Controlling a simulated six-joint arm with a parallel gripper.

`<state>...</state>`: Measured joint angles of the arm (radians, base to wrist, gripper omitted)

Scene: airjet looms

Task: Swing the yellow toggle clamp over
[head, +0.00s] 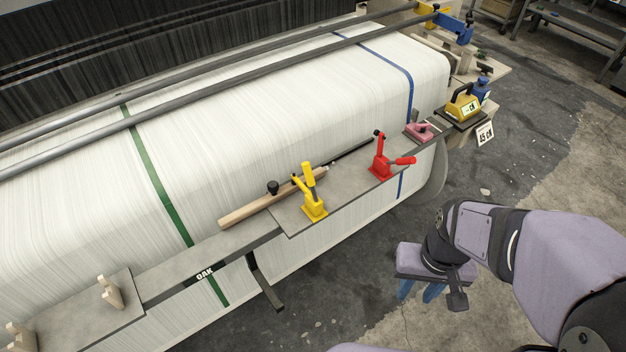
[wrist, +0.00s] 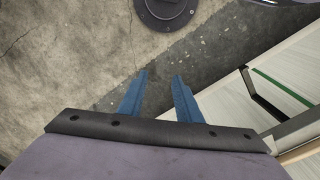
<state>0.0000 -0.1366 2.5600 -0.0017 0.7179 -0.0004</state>
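The yellow toggle clamp (head: 313,204) stands on the grey shelf (head: 290,222) in front of the white warp, near the middle of the head view. Its thick yellow handle points up, and a thinner arm with a black tip reaches left over a wooden bar (head: 245,209). I cannot tell if the tip touches the bar. My gripper (head: 423,290) is to the right of the clamp and well apart from it, over the floor, pointing down. In the wrist view its two blue fingers (wrist: 160,90) are spread with nothing between them. The clamp does not show there.
A red toggle clamp (head: 381,167) with a red handle stands to the right on the same shelf, with a pink block (head: 419,132) beyond it. A yellow device (head: 462,106) sits at the far right end. Wooden pegs (head: 110,292) stand at the lower left.

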